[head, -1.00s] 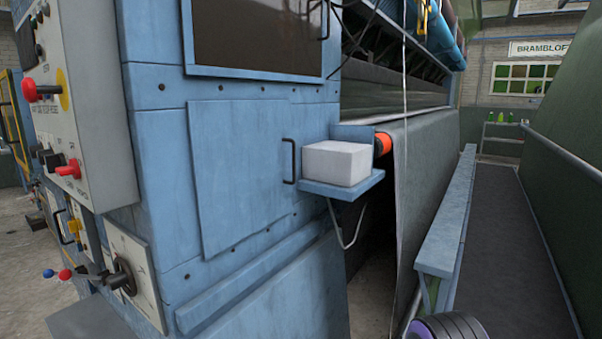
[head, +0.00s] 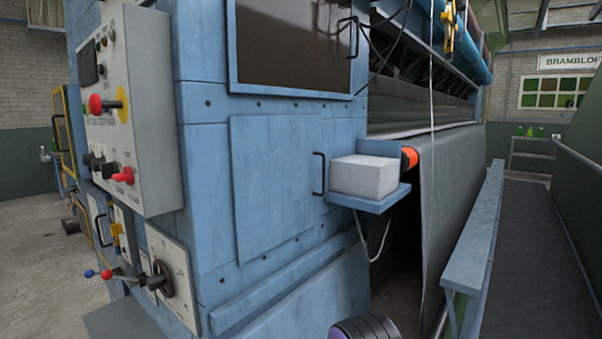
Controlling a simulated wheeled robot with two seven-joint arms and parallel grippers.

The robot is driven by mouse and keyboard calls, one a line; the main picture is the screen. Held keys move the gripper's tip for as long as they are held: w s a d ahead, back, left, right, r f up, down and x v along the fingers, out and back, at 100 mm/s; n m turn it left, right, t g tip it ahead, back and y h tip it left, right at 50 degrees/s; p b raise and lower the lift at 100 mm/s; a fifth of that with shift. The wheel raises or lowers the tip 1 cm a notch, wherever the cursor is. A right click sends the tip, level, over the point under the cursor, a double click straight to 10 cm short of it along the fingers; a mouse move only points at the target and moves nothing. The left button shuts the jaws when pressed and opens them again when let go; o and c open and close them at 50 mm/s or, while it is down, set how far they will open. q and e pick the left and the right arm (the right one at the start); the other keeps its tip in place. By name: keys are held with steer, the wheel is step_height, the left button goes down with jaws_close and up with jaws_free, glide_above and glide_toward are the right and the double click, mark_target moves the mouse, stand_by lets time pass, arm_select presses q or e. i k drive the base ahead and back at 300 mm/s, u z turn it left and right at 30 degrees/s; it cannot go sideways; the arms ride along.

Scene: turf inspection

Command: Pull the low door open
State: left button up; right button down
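The low door (head: 280,180) is a flat blue panel on the near face of the large blue machine, below a dark window. It looks shut, nearly flush with the machine. Its black bar handle (head: 319,173) stands upright at the door's right edge, just left of a small shelf. Neither of my grippers is in view. A rounded purple and dark part, likely mine, shows at the bottom edge.
A white block (head: 364,177) sits on the blue shelf (head: 371,200) right of the handle. A control box (head: 135,115) juts out at left. A blue rail (head: 475,235) and dark walkway (head: 520,260) lie at right. Grey floor (head: 45,265) is open at left.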

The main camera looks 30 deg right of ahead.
mark_target(276, 160)
steer(key=z, duration=0.25)
steer(key=i, duration=0.6)
steer(key=z, duration=1.8)
